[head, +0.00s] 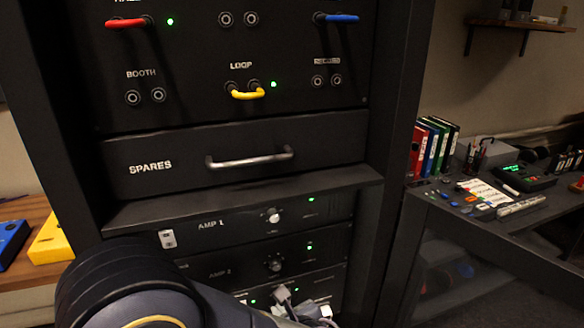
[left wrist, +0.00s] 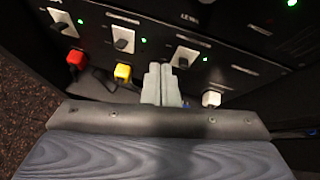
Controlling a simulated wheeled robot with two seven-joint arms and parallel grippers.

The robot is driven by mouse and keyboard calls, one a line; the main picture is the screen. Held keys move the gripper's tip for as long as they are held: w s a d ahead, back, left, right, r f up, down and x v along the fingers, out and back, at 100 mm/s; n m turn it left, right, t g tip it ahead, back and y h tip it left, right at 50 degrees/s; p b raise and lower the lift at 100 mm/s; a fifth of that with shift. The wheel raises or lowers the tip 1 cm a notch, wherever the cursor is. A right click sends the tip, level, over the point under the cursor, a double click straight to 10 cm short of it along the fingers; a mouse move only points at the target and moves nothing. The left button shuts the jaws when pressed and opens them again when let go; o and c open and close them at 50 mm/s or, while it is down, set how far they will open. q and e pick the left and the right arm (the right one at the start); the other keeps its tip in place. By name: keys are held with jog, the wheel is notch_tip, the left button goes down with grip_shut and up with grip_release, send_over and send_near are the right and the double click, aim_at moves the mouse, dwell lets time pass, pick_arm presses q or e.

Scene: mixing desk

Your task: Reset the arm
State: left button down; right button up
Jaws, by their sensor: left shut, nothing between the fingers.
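My left arm comes in from the bottom left of the head view. Its gripper (head: 296,306) is low in front of the rack, partly cut off by the lower edge. In the left wrist view the two grey fingers (left wrist: 162,85) are together and hold nothing. They point at a dark panel with white rocker switches (left wrist: 124,39) and red (left wrist: 76,60), yellow (left wrist: 122,73) and white (left wrist: 211,98) plugs. I cannot tell whether the fingertips touch the panel. My right gripper is in neither view.
Above the arm, the rack has AMP 1 (head: 211,225), a shut SPARES drawer (head: 140,166) with a metal handle (head: 248,159), and a patch panel with red (head: 126,23), blue (head: 340,18) and yellow (head: 247,94) cables. A cluttered desk (head: 540,219) stands right.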

pick_arm(q)
jog(key=s+a+r+n+g+h+p, duration=0.1)
jog(key=s+a+r+n+g+p, duration=0.15)
jog(key=s+a+n+g, duration=0.4)
jog(key=s+a+r+n+g+h+p, duration=0.1)
jog(key=s+a+r+n, duration=0.25)
jog(key=a+n, duration=0.6)
jog(key=s+a+r+n+t+h+p, duration=0.2)
jog(key=s+r+n+h+p, duration=0.2)
jog(key=s+r+n, duration=0.5)
jog(key=s+n+h, duration=0.1)
jog(key=n+h, duration=0.1)
jog(key=n, duration=0.4)
jog(key=shift+s+a+t+h, duration=0.2)
jog(key=shift+a+t+h, duration=0.05)
jog(key=shift+t+h, duration=0.1)
